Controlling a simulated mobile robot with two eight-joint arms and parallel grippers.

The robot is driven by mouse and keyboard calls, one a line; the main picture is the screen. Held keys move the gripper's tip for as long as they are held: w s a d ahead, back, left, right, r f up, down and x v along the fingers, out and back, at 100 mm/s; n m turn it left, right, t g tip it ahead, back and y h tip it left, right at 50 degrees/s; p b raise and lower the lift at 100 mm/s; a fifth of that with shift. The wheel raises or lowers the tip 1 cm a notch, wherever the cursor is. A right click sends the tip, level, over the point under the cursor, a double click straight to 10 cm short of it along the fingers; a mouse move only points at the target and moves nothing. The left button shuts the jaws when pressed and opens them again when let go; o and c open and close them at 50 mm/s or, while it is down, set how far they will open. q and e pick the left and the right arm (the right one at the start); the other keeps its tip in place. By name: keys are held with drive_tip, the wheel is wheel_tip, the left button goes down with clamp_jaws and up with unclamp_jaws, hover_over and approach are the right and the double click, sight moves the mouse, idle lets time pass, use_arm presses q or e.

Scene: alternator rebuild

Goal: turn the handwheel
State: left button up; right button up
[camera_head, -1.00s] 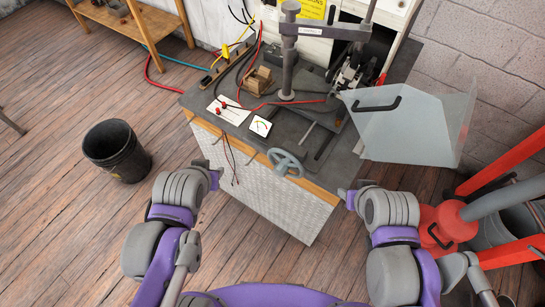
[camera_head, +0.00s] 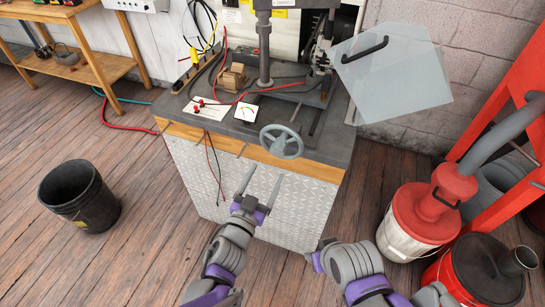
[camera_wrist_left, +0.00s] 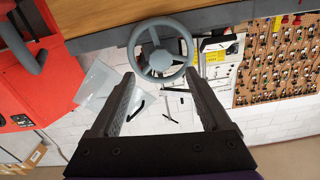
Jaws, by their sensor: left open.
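The grey handwheel (camera_head: 281,141) is mounted at the front edge of the test bench (camera_head: 320,158). It has a round rim and spokes. My left gripper (camera_head: 266,172) is open and empty, in front of the bench and a little below and left of the wheel in the head view. In the left wrist view the handwheel (camera_wrist_left: 160,60) shows beyond the two spread fingers (camera_wrist_left: 160,73), with its lower rim between their tips. The fingers look apart from the wheel. My right gripper (camera_head: 318,257) is low, right of the left arm; its jaws cannot be made out.
A clear guard (camera_head: 395,80) juts out at the bench's right. Red-topped drums (camera_head: 425,215) stand on the right floor. A black bucket (camera_head: 80,195) stands on the left floor. Two thin leads (camera_head: 213,165) hang down the bench front.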

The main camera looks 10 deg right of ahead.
sight(276, 153)
use_arm(q)
drive_tip(key=x, duration=0.9)
drive_tip(key=shift+w+d+p, duration=0.2)
drive_tip(key=shift+w+p, duration=0.05)
drive_tip(key=shift+p, duration=0.15)
clamp_jaws()
drive_tip(key=m, duration=0.3)
drive_tip(key=shift+a+b, duration=0.1)
drive_tip(key=shift+b, duration=0.25)
drive_tip(key=shift+m, duration=2.4)
